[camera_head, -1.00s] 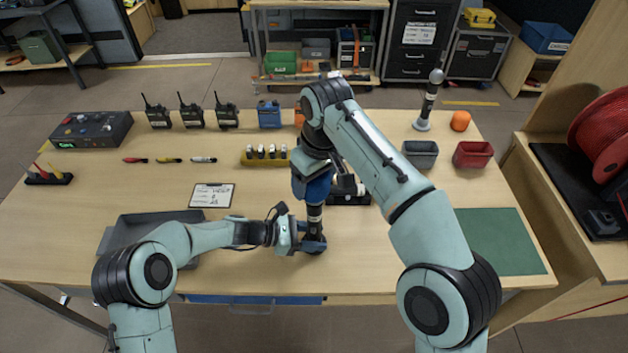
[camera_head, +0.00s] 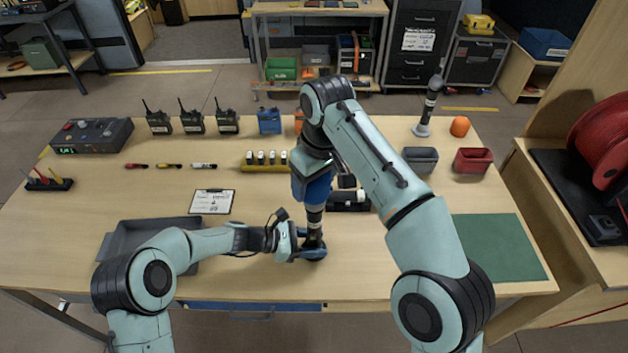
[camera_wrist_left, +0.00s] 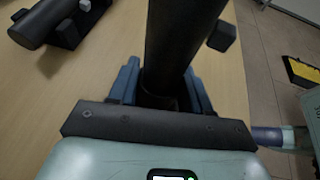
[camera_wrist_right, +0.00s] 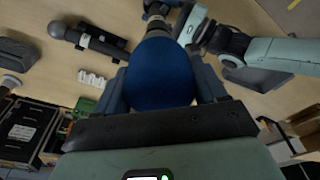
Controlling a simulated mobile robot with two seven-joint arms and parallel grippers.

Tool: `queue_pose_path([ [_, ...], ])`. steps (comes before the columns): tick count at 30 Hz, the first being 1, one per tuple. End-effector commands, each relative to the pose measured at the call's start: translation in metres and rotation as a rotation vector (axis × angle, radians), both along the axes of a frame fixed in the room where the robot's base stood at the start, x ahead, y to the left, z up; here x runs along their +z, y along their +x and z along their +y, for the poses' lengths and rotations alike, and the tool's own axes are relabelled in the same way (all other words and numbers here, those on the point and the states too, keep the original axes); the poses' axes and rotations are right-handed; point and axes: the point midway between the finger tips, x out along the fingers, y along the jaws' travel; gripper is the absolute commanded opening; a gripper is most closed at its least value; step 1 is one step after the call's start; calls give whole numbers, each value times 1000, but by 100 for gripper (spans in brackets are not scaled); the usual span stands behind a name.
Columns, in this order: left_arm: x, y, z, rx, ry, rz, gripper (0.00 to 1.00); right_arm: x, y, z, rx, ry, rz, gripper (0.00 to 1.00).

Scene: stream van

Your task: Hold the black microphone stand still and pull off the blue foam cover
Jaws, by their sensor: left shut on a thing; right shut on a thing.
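The black microphone stand (camera_head: 314,224) stands upright near the table's front edge. My left gripper (camera_head: 312,246) is shut on its lower part, close to the table. The left wrist view shows the black shaft (camera_wrist_left: 181,45) between the fingers. The blue foam cover (camera_wrist_right: 162,75) sits between the fingers of my right gripper (camera_wrist_right: 162,88), which is shut on it. In the head view the right gripper (camera_head: 313,185) is directly above the left one, at the top of the stand. The foam's lower edge and the microphone inside are hidden, so I cannot tell whether the cover has slid.
A black microphone (camera_head: 346,197) lies in a holder just right of the stand. A grey tray (camera_head: 150,235) is behind my left arm. A green mat (camera_head: 500,247) lies at right. Another stand with a bare microphone (camera_head: 428,106) stands at the back right. A clipboard (camera_head: 212,202) lies left.

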Motion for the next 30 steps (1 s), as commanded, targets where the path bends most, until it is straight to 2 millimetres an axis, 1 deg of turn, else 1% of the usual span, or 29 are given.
queue_pose_path([
  [12, 0, 0, 0, -1, 0, 1, 15, 24, 1, 1, -1, 1, -3, 34],
  [22, 0, 0, 0, -1, 0, 1, 15, 27, 0, 0, 0, 1, -1, 34],
  [23, 0, 0, 0, -1, 0, 1, 55, 27, 0, 0, 0, 1, -1, 34],
  [24, 0, 0, 0, -1, 0, 1, 68, 27, 0, 0, 0, 1, -1, 34],
  [25, 0, 0, 0, -1, 0, 1, 78, 27, 0, 0, 0, 1, -1, 34],
  [30, 0, 0, 0, -1, 0, 0, 78, 27, 0, 0, 0, 1, -1, 34],
])
